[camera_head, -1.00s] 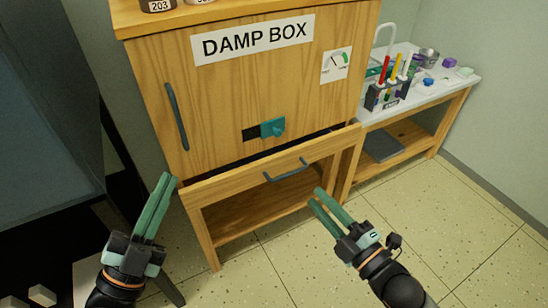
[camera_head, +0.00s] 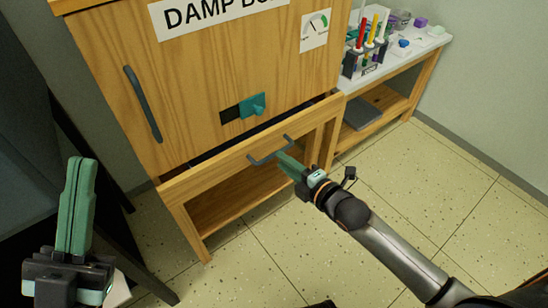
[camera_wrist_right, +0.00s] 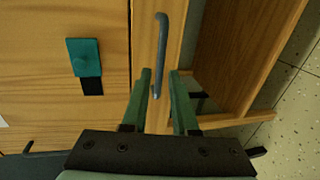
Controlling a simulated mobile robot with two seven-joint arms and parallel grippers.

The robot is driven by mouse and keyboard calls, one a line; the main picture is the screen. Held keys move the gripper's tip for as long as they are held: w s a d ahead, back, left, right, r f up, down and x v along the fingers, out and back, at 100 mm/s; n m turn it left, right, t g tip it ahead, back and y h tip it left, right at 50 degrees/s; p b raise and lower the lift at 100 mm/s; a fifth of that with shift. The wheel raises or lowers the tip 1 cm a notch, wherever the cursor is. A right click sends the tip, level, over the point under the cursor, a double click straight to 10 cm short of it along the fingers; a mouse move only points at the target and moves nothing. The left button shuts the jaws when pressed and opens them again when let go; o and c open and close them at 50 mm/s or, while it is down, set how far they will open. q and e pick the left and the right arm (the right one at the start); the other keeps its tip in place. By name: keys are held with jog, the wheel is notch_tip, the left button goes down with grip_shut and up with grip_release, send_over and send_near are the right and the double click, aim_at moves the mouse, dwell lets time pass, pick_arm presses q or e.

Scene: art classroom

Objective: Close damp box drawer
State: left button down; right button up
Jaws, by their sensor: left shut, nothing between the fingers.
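The wooden damp box (camera_head: 190,80) stands in front of me with its drawer (camera_head: 225,160) pulled partly out; a dark gap shows behind the top of the drawer front. The dark grey drawer handle (camera_head: 270,150) sits on that front and also shows in the right wrist view (camera_wrist_right: 161,50). My right gripper (camera_head: 285,160) is at the handle. In the right wrist view its fingers (camera_wrist_right: 161,85) are apart, with one end of the handle between the tips; I cannot tell if they touch it. My left gripper (camera_head: 78,170) is shut and empty, left of the box.
A teal latch knob (camera_head: 252,106) and a long door handle (camera_head: 143,103) are on the door above the drawer. A side table (camera_head: 430,45) with pens and small items stands at the right. A dark frame is at the left. The speckled floor (camera_head: 430,190) in front is clear.

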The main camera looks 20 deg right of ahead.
aim_at(274, 155)
jog(key=b+x, duration=0.1)
jog(key=x, duration=0.4)
jog(key=shift+c, duration=0.4)
grip_shut()
dwell(1.0)
